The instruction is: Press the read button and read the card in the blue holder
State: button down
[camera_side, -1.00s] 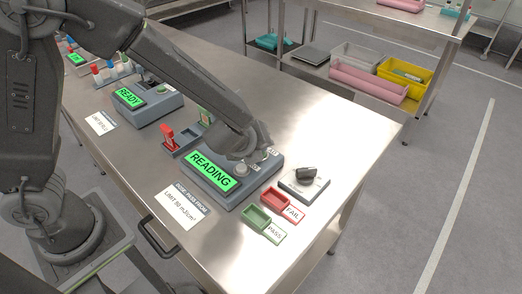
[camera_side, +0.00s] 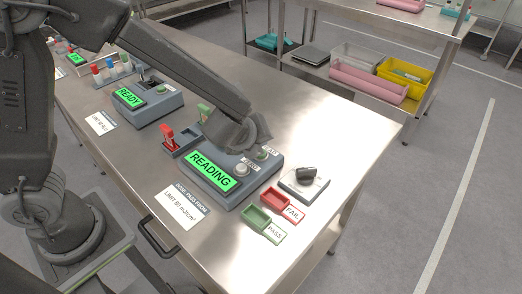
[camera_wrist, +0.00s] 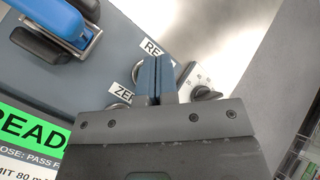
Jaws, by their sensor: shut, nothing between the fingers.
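The near reader (camera_side: 212,172) shows READING on its green display; part of that display shows in the wrist view (camera_wrist: 32,128). The green read button (camera_side: 262,154) is uncovered in the side view, with the silver zero button (camera_side: 241,170) in front of it. My gripper (camera_wrist: 155,62) is shut and empty. In the wrist view its fingertips overlap the read button's place, hiding most of it. I cannot tell their height above it. The blue holder (camera_wrist: 58,18) sits in the reader's clip at the top left of the wrist view; my arm hides it in the side view.
A red holder (camera_side: 168,134) and a green holder (camera_side: 204,112) stand in a rack behind the reader. Red FAIL tray (camera_side: 271,196), green PASS tray (camera_side: 254,218) and a black dial (camera_side: 306,174) lie to the right. A second reader (camera_side: 148,106) shows READY.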

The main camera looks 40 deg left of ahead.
jog(key=shift+r, duration=2.55)
jog(key=s+a+r+n+g+y, duration=0.1)
jog(key=s+a+r+n+g, duration=0.1)
jog(key=s+a+r+n, duration=0.8)
jog(key=s+d+n+g+h, duration=0.1)
jog(key=s+d+n+h, duration=0.1)
jog(key=s+n, duration=0.9)
jog(key=n+h, duration=0.1)
jog(key=n, duration=0.2)
jog(key=shift+s+f+n, duration=0.15)
jog(key=shift+s+n, duration=0.1)
jog(key=shift+n, duration=0.05)
